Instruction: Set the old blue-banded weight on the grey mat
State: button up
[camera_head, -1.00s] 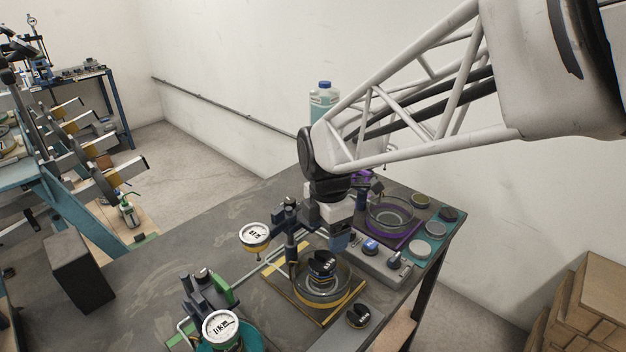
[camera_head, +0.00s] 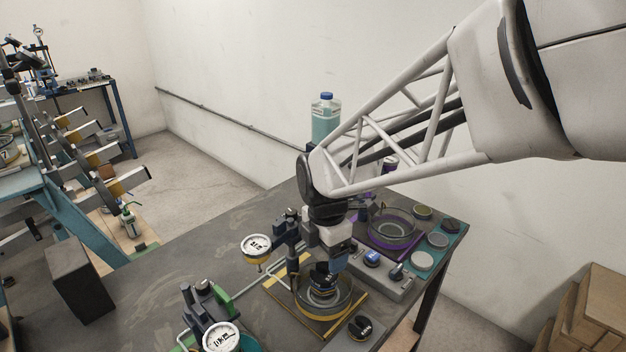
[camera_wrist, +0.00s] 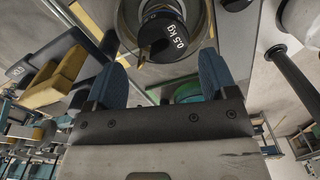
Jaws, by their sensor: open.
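A dark weight (camera_head: 322,281) stands in the round glass-like pan (camera_head: 345,303) of the yellow-framed lever stand. In the wrist view the same weight (camera_wrist: 163,30) reads "0.5 KG" and lies just beyond the fingertips; I cannot make out a blue band on it. My gripper (camera_head: 331,264) is open above this weight, with its two blue fingers apart in the wrist view (camera_wrist: 162,62) and nothing between them. A grey mat (camera_head: 340,346) lies at the front table edge. Another dark weight with a pale label (camera_head: 361,327) is on or beside it; its band is unclear.
A purple-framed pan (camera_head: 393,230) and a grey box with a blue knob (camera_head: 372,258) stand right of my gripper. Several flat discs lie on a teal mat at the right edge. White dials (camera_head: 257,245) (camera_head: 221,337) stand left. The table's far left part is clear.

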aim_at(325, 268)
jog(key=shift+s+f, duration=0.15)
jog(key=shift+f, duration=2.45)
jog(key=c, duration=1.1)
jog(key=shift+r, duration=0.2)
jog(key=shift+r, duration=1.4)
jog(key=shift+s+r, duration=0.25)
jog(key=s+d+r, duration=0.1)
jog(key=s+d, duration=0.3)
jog(key=s, duration=1.1)
jog(key=shift+d+r, duration=0.2)
